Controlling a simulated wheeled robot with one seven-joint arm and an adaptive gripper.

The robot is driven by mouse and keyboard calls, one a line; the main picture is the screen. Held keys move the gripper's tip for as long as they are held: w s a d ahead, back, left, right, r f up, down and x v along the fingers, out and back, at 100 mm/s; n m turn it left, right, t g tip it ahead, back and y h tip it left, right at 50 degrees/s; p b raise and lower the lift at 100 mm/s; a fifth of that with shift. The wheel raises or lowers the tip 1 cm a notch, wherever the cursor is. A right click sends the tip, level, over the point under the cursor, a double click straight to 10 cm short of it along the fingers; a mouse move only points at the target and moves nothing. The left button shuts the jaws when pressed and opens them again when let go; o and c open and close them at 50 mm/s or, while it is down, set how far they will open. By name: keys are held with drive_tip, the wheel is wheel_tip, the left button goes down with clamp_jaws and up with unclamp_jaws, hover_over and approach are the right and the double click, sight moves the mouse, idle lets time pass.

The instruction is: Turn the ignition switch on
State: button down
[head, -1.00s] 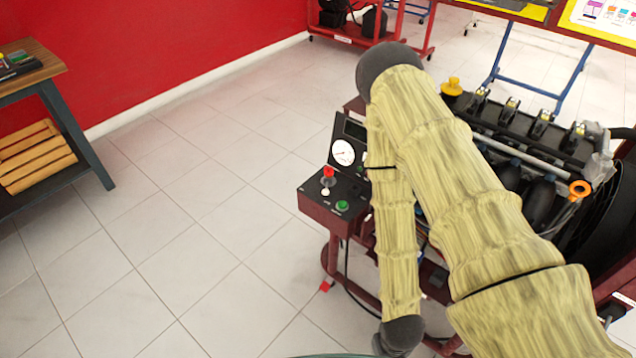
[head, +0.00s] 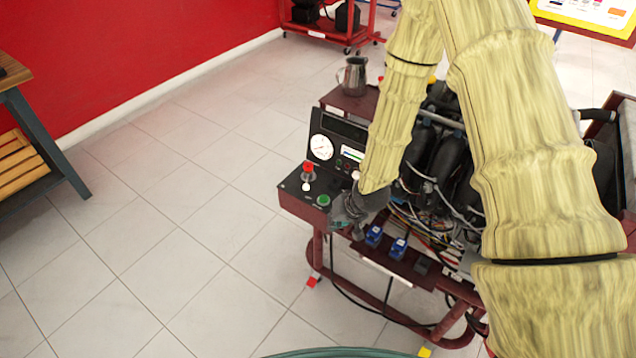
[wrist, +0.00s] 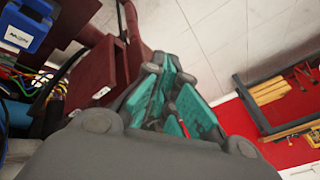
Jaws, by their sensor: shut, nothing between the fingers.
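The dark control panel (head: 307,190) sits on the left end of the red engine trainer, in the head view. It carries a red knob (head: 308,169), a green button (head: 323,200) and a white round gauge (head: 320,147). I cannot tell for sure which control is the ignition switch; part of the panel is hidden behind my arm. My gripper (head: 343,213) is at the panel's right front edge, right of the green button; I cannot tell if it touches. In the wrist view its teal-padded fingers (wrist: 180,108) are shut and empty.
The engine with loose wires (head: 425,225) and blue boxes (head: 398,249) lies right of my gripper. A metal jug (head: 353,77) stands on the trainer's shelf behind the panel. A wooden-topped table (head: 14,76) is far left. The tiled floor between is clear.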

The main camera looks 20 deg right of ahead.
drive_tip(key=t, duration=0.2)
approach(307, 178)
drive_tip(key=s+d+r, duration=0.2)
drive_tip(key=s+d, duration=0.1)
drive_tip(key=s, duration=0.2)
drive_tip(key=shift+w+a+r+m, duration=0.2)
drive_tip(key=shift+m, duration=0.1)
drive_tip(key=shift+f, duration=0.1)
drive_tip(key=shift+a+p+x, duration=0.2)
drive_tip(key=shift+p+x, duration=0.2)
drive_tip(key=shift+x, duration=4.6)
